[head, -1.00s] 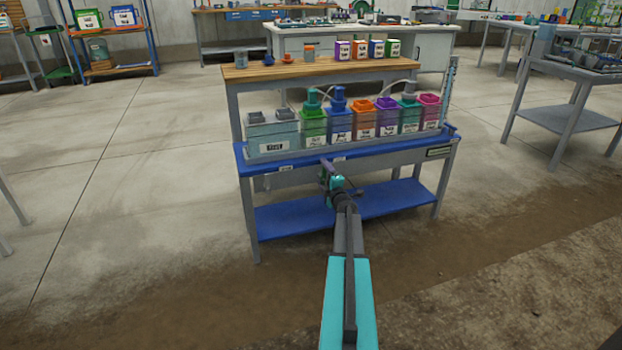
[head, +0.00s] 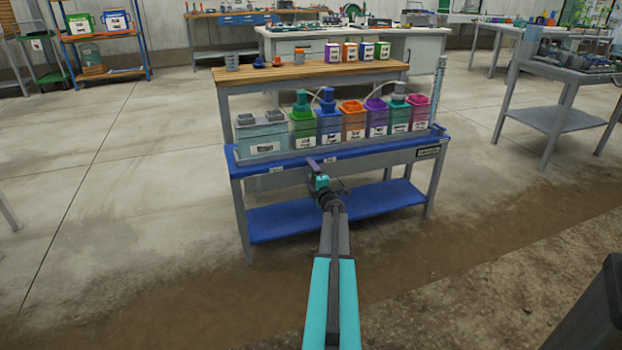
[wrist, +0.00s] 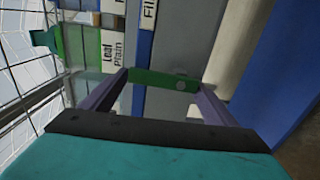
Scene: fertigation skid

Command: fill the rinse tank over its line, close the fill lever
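A pale, see-through tank (head: 262,137) with two grey tops stands at the left end of the bench's row. Its label is too small to read, so I cannot confirm it is the rinse tank. My gripper (head: 313,165) is in front of the bench's blue front edge, below the green tank (head: 303,128). In the wrist view my gripper (wrist: 163,84) has its two purple fingers spread apart. A green bar (wrist: 160,80), possibly the fill lever, spans between the fingertips; I cannot tell whether they touch it. A label starting "Fil" (wrist: 149,14) is beside it.
Blue, orange, purple, teal and pink tanks (head: 352,122) continue the row to the right. The bench (head: 290,160) has a blue lower shelf (head: 280,222) and a raised wooden shelf (head: 300,74) with small items. The floor left of the bench is clear.

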